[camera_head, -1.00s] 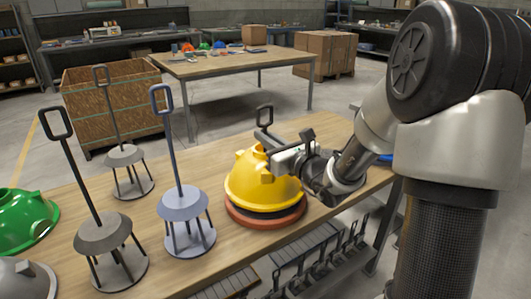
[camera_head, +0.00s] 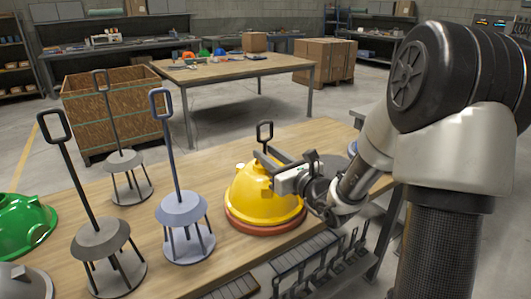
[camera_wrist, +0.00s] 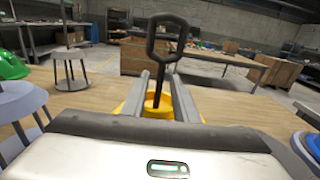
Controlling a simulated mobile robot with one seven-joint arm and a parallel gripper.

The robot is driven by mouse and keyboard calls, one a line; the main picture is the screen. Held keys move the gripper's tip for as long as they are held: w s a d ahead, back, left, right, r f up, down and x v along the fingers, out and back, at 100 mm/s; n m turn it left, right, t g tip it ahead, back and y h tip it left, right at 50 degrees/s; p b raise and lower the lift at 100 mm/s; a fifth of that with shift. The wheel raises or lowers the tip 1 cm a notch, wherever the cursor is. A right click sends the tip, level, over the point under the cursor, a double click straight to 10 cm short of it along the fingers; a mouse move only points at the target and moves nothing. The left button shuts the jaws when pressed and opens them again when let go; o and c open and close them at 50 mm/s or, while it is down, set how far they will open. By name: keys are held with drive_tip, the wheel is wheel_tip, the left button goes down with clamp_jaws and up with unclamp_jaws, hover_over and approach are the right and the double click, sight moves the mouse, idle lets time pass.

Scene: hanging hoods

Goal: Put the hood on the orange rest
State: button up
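The yellow hood (camera_head: 255,200) sits on the round orange rest (camera_head: 265,230), whose rim shows below the hood's edge. A black stem with a loop (camera_head: 264,132) rises from the hood's top; the loop also shows in the wrist view (camera_wrist: 166,38). My gripper (camera_head: 267,158) is at the top of the hood, reaching in from the right. In the wrist view my gripper's two fingers (camera_wrist: 160,82) stand either side of the stem, with a gap showing between them and it. The far side of the rest is hidden by the hood.
Several grey legged stands with tall looped stems, such as the blue-grey one (camera_head: 183,210), stand left of the hood. A green hood (camera_head: 22,225) lies at the far left. A dark rack (camera_head: 315,262) is along the table's front edge. Bare tabletop (camera_head: 215,160) lies behind.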

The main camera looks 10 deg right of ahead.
drive_tip(key=p+v, duration=0.1)
drive_tip(key=v, duration=0.9)
drive_tip(key=shift+s+d, duration=0.15)
drive_tip(key=shift+s, duration=0.15)
